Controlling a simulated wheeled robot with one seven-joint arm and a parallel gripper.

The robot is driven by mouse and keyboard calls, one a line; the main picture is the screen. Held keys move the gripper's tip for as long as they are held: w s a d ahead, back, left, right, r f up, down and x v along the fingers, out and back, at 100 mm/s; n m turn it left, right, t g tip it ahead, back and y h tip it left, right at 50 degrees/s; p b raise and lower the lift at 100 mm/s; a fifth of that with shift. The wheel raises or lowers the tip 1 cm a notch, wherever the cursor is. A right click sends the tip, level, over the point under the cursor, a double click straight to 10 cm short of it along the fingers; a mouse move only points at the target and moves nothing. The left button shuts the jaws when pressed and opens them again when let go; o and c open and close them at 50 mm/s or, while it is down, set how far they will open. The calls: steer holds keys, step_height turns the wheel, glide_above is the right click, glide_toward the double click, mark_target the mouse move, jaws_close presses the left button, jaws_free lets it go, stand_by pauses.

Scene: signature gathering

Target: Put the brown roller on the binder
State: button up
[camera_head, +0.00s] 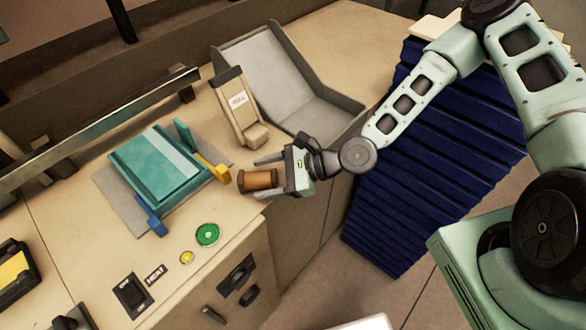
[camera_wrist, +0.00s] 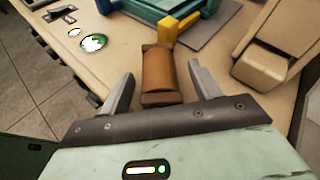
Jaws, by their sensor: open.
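The brown roller (camera_head: 258,180) is a short spool-shaped cylinder near the front edge of the bench top. My gripper (camera_head: 262,178) is open, its two fingers on either side of the roller. In the wrist view the roller (camera_wrist: 158,75) lies between the fingertips of my gripper (camera_wrist: 160,82), with gaps on both sides. The teal binder (camera_head: 150,165) lies on a grey plate to the left of the roller, with a yellow clip and a blue clip at its near side. In the wrist view only the near edge of the binder (camera_wrist: 165,12) shows, beyond the roller.
A beige dispenser marked "ROLL" (camera_head: 238,108) stands behind my gripper. A grey sloped tray (camera_head: 290,85) is behind it to the right. A green button (camera_head: 207,234) and a heat switch (camera_head: 131,295) are at the front left. A metal rail (camera_head: 100,130) runs behind the binder.

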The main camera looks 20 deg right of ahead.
steer(key=b+v, duration=0.3)
steer(key=v, duration=0.7)
steer(key=s+d+f+n+g+h, duration=0.3)
steer(key=s+n+g+h, duration=0.35)
steer(key=n, duration=0.65)
steer(key=s+a+r+n+t+h, duration=0.1)
steer(key=s+r+n+h, duration=0.2)
steer(key=r+n, duration=0.3)
steer(key=s+a+r+n+t+h, duration=0.1)
steer(key=s+a+r+n+h, duration=0.1)
steer(key=s+r+n, duration=0.4)
step_height(320, 180, up, 5)
steer(key=shift+f+n+t+h, duration=0.1)
steer(key=shift+n+t+h, duration=0.3)
steer(key=shift+n, duration=0.2)
step_height(320, 180, down, 7)
steer(key=b, duration=0.6)
steer(key=shift+b, duration=0.4)
